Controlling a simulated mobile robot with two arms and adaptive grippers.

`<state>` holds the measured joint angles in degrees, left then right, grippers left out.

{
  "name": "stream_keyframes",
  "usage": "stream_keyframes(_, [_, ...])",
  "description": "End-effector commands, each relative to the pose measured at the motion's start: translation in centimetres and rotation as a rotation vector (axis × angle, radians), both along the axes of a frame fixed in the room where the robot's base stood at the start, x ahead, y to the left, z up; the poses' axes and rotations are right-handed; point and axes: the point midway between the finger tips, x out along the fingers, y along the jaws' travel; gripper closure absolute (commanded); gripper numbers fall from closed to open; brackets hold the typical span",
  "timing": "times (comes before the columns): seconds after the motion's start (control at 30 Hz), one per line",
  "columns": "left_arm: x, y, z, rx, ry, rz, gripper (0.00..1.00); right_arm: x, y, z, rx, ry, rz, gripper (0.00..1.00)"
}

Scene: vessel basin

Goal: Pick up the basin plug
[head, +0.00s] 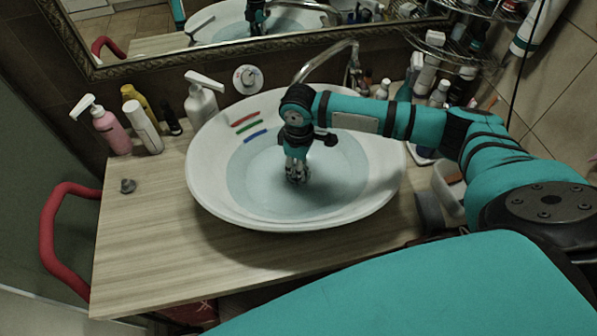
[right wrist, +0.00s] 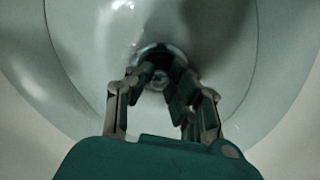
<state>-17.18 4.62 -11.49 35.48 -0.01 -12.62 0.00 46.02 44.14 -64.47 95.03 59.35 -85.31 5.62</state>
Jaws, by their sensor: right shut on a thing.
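The white oval basin (head: 215,190) stands on the wooden counter and holds pale water. My right gripper (head: 296,178) points straight down into the basin, with its fingers at the water near the middle. In the right wrist view its fingers (right wrist: 161,88) are closed in at the drain, around a small dark thing, the basin plug (right wrist: 160,79), which is mostly hidden between them. A shiny round drain rim (right wrist: 159,52) shows just beyond the fingertips. I cannot tell whether the plug is clear of the drain. My left gripper is not in view.
Three coloured sticks (head: 245,126) lie on the basin's inner left wall. The tap (head: 328,59) arches over the back. The counter's front left (head: 150,255) is clear.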

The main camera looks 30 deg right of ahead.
Motion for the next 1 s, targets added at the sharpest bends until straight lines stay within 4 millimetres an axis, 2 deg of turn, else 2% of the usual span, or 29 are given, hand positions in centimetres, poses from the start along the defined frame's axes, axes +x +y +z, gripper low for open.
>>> stream_keyframes(0.27, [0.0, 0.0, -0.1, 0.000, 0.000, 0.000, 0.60, 0.1, 0.0, 0.6, 0.001, -0.002, -0.001, 1.00])
stream_keyframes(0.7, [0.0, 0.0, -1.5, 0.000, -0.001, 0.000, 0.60, 0.1, 0.0, 8.5, 0.001, -0.003, 0.000, 1.00])
stream_keyframes(1.0, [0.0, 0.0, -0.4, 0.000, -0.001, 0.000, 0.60, 0.0, 0.0, 11.3, 0.001, 0.001, -0.001, 1.00])
